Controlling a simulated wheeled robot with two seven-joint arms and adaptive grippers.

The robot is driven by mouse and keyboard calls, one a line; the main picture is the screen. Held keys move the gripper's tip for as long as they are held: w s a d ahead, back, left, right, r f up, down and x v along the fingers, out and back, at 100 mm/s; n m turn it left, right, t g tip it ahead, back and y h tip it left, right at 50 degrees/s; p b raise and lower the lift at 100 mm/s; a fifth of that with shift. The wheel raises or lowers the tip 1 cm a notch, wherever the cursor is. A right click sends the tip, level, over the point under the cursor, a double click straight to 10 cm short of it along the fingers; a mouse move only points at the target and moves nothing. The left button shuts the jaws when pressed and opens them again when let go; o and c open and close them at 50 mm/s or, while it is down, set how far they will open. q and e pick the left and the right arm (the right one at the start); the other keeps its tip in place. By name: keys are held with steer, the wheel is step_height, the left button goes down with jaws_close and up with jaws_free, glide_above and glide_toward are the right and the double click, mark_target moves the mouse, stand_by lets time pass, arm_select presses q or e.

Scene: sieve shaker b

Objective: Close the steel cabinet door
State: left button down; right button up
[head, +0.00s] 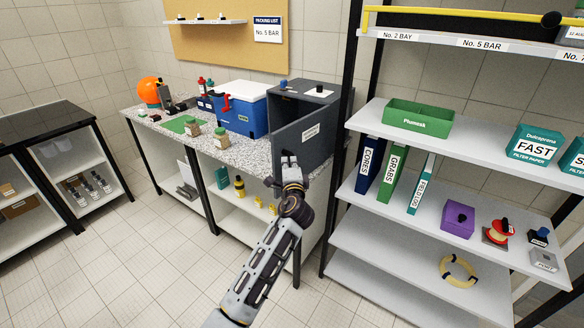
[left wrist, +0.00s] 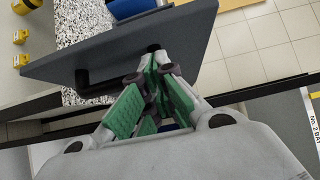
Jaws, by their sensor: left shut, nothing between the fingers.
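The steel cabinet (head: 330,92) is a dark grey box at the right end of the speckled counter. Its door (head: 296,138), with a white label, stands open, swung out toward the front. My left gripper (head: 287,162) is shut and empty at the door's lower part. In the left wrist view the door (left wrist: 120,40) is a dark slab across the top. The green-padded fingers (left wrist: 155,66) of my left gripper are close together at its edge; I cannot tell whether they touch it. A black knob or handle (left wrist: 82,80) sticks out from the door beside them. My right gripper is not in view.
A blue cooler (head: 240,113) with a white lid stands left of the cabinet. A shelf rack with a black post (head: 343,130) is close on the right. The tiled floor in front is clear.

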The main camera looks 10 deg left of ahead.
mark_target(281, 152)
arm_select(q)
steer(key=shift+w+a+p, duration=0.2)
steer(key=shift+w+a, duration=0.1)
steer(key=shift+a, duration=0.4)
steer(key=shift+w+a+p, duration=0.15)
steer(key=shift+w+a, duration=0.1)
steer(key=shift+a, duration=0.4)
steer(key=shift+w, duration=0.1)
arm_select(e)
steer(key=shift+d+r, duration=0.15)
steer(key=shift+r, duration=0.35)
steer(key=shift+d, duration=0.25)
arm_select(q)
steer(key=shift+w+a, duration=0.1)
steer(key=shift+a, duration=0.15)
